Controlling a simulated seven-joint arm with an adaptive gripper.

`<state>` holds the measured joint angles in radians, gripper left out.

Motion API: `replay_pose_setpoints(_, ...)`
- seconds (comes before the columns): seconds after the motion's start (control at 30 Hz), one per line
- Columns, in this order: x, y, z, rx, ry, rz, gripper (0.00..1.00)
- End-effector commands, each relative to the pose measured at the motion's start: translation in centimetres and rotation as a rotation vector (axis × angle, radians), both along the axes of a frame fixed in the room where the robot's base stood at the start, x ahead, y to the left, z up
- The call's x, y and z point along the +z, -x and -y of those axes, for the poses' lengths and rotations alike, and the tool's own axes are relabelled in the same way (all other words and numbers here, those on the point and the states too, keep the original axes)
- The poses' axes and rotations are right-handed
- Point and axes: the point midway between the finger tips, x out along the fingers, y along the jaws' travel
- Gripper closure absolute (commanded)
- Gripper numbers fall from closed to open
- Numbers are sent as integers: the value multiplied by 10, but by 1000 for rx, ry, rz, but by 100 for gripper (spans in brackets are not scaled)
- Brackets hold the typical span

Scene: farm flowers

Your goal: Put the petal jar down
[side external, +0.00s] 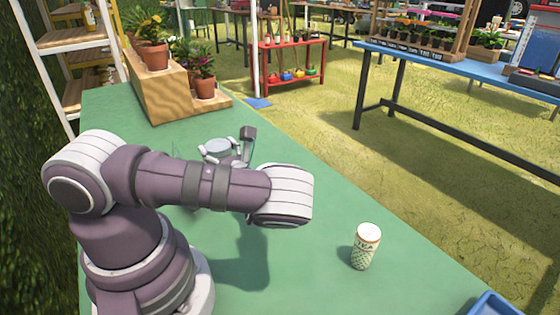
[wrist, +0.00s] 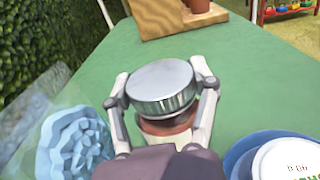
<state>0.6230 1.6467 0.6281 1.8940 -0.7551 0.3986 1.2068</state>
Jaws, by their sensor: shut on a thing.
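The petal jar (wrist: 160,88) has a round grey metal lid and a reddish band showing below it. It sits between the two fingers of my gripper (wrist: 163,98), which is shut on it. In the side external view the jar's lid (side external: 217,146) shows behind my arm, beside my gripper (side external: 236,143). My arm hides the lower part of the jar there, so I cannot tell whether its base touches the green table (side external: 300,175).
A tea tin (side external: 366,246) stands at the table's right front, with a blue tray (side external: 490,304) at the corner. A wooden stepped stand (side external: 165,90) with potted flowers is at the far end. A pale blue ruffled object (wrist: 75,147) shows left in the wrist view.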

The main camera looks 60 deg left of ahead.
Motion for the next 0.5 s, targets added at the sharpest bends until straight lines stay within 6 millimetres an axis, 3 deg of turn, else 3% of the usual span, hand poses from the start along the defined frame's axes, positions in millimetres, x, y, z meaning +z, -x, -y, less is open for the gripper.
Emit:
replay_pose_setpoints(0.17, 19, -1, 0, 0, -1, 4, 82)
replay_pose_setpoints(0.4, 76, 0, 0, 1, 2, 7, 82)
replay_pose_setpoints(0.5, 91, -2, -2, 2, 3, 7, 82)
